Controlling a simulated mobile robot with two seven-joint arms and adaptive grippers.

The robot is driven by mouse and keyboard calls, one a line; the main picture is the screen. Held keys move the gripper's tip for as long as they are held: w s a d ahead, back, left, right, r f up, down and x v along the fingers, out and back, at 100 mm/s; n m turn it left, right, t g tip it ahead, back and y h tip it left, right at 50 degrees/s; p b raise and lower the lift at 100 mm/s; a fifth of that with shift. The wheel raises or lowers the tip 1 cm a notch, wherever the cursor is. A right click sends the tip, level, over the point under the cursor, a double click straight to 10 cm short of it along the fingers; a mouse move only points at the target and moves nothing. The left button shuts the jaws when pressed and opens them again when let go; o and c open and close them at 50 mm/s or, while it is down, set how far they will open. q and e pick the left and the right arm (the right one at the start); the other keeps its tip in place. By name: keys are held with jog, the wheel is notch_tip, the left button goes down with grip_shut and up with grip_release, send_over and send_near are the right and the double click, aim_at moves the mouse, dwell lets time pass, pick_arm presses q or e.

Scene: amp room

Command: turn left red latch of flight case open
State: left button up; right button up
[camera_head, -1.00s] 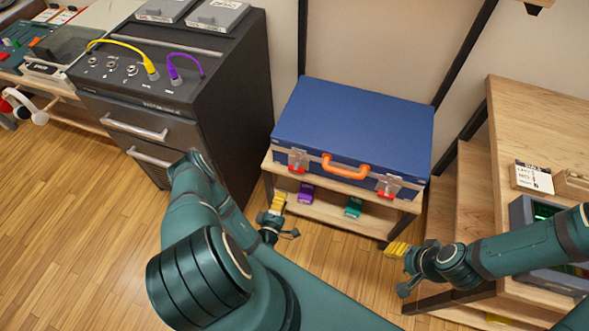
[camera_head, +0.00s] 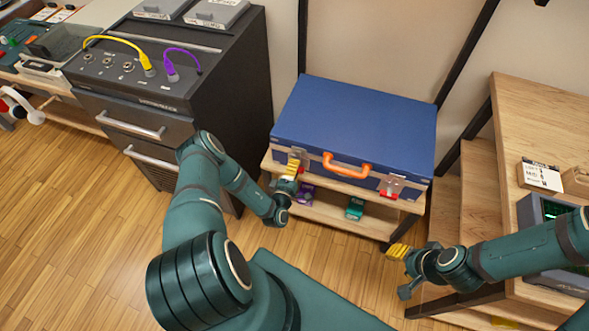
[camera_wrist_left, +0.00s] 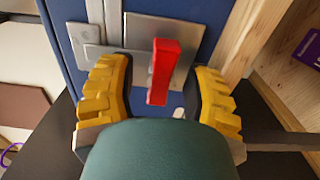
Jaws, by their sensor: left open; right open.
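The blue flight case (camera_head: 355,120) lies closed on a low wooden shelf, with an orange handle (camera_head: 346,166) on its front. My left gripper (camera_head: 293,168) is in front of the case's left latch and hides it in the head view. In the left wrist view, the left red latch (camera_wrist_left: 163,72) stands upright on its metal plate. The yellow fingers of my left gripper (camera_wrist_left: 163,98) are open, one on each side of the latch, with gaps. The right red latch (camera_head: 390,190) shows at the case's right front. My right gripper (camera_head: 397,250) is open and empty, low and right of the case.
A purple item (camera_head: 305,193) and a green item (camera_head: 355,208) sit on the lower shelf. A dark cabinet (camera_head: 170,100) with cables stands to the left. A wooden bench (camera_head: 540,130) stands to the right. The floor in front of the shelf is partly clear.

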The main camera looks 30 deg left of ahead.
pick_arm(q)
jog(key=shift+o, duration=0.2)
grip_shut()
jog(key=shift+n, duration=0.3)
jog(key=n+p, duration=0.1)
jog(key=n, duration=0.2)
jog(key=shift+n, duration=0.3)
jog(key=n+p, duration=0.1)
jog(key=n, duration=0.3)
jog(key=shift+f+n, duration=0.1)
jog(key=shift+n, duration=0.2)
jog(key=n, duration=0.4)
jog(key=shift+w+d+f, duration=0.1)
jog(key=shift+d, duration=0.05)
jog(key=n, duration=0.5)
jog(key=shift+d, duration=0.1)
jog(key=shift+n, duration=0.3)
